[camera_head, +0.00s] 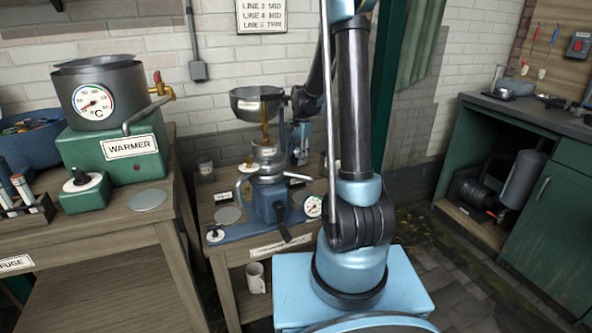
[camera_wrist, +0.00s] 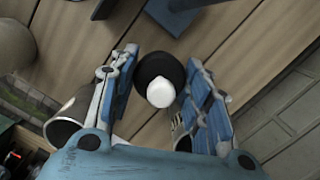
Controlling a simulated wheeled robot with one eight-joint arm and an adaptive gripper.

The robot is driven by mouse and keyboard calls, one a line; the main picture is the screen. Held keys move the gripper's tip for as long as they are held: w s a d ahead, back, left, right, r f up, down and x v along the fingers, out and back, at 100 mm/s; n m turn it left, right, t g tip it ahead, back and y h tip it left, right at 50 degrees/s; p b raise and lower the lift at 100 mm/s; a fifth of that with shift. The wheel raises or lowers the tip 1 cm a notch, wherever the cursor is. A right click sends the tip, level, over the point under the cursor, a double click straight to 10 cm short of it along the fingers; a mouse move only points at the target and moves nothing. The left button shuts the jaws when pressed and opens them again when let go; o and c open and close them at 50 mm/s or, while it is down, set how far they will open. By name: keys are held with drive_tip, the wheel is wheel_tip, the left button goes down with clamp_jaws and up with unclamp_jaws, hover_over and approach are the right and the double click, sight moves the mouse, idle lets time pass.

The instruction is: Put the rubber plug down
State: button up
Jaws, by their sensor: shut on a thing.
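In the wrist view the rubber plug (camera_wrist: 151,66) shows as a dark round body with a pale rounded top, between the two blue-padded fingers of my gripper (camera_wrist: 163,97). My gripper is shut on it. Wooden table boards lie below; I cannot tell whether the plug touches them. In the head view my gripper (camera_head: 301,143) is at the back of the small wooden table (camera_head: 228,240), right of the blue churn machine (camera_head: 267,200), partly hidden by my arm. The plug cannot be made out there.
A metal bowl (camera_head: 256,103) sits above the machine. A grey cup-like thing (camera_wrist: 62,132) lies left of my gripper in the wrist view. A white mug (camera_head: 255,278) stands on the lower shelf. The green warmer (camera_head: 112,152) stands on the left bench.

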drive_tip(key=shift+f, duration=2.8)
drive_tip(key=o, duration=1.1)
drive_tip(key=shift+c, duration=0.2)
